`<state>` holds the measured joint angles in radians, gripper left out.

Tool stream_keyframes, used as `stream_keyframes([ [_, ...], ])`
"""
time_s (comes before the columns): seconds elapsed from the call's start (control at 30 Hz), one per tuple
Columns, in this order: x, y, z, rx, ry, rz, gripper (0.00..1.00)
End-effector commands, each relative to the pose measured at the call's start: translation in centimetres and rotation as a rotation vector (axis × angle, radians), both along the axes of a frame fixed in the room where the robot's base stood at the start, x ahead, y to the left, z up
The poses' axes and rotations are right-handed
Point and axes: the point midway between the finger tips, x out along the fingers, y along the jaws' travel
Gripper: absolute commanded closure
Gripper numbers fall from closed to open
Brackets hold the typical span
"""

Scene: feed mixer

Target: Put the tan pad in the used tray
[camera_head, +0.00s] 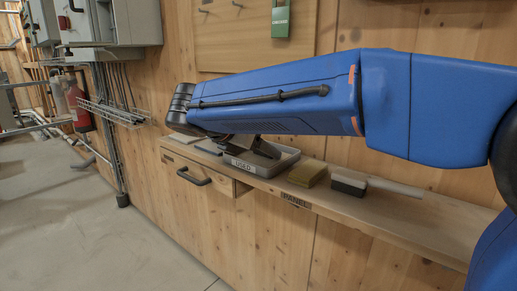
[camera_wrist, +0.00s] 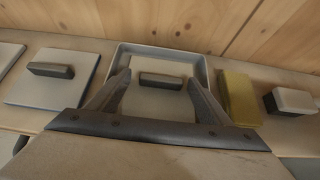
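The used tray (camera_head: 245,165), grey and labelled USED, stands on the wooden shelf; its rim also shows in the wrist view (camera_wrist: 165,48). A flat tan pad (camera_wrist: 158,103) with a dark block-shaped grip (camera_wrist: 161,80) lies inside the tray rim. My gripper (camera_wrist: 158,80) is over the tray with its two fingers wide apart, one on each side of the grip. Gaps show between the grip and both fingertips. My gripper's palm hides the pad's near part. In the head view my arm hides much of the tray and the pad.
Another pale pad (camera_wrist: 52,76) with a dark grip lies left of the tray, with a further pale plate (camera_wrist: 8,55) beyond it. The wooden wall stands close behind.

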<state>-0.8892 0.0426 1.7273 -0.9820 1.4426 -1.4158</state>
Motion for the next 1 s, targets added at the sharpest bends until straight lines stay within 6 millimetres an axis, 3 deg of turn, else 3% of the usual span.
stream_keyframes([
  [0.27,-0.6,0.5,0.8,0.000,0.000,0.001,0.27],
  [0.7,-5.8,4.6,5.3,0.001,-0.001,0.003,0.27],
  [1.0,-7.7,6.0,7.0,0.000,0.000,0.001,0.27],
])
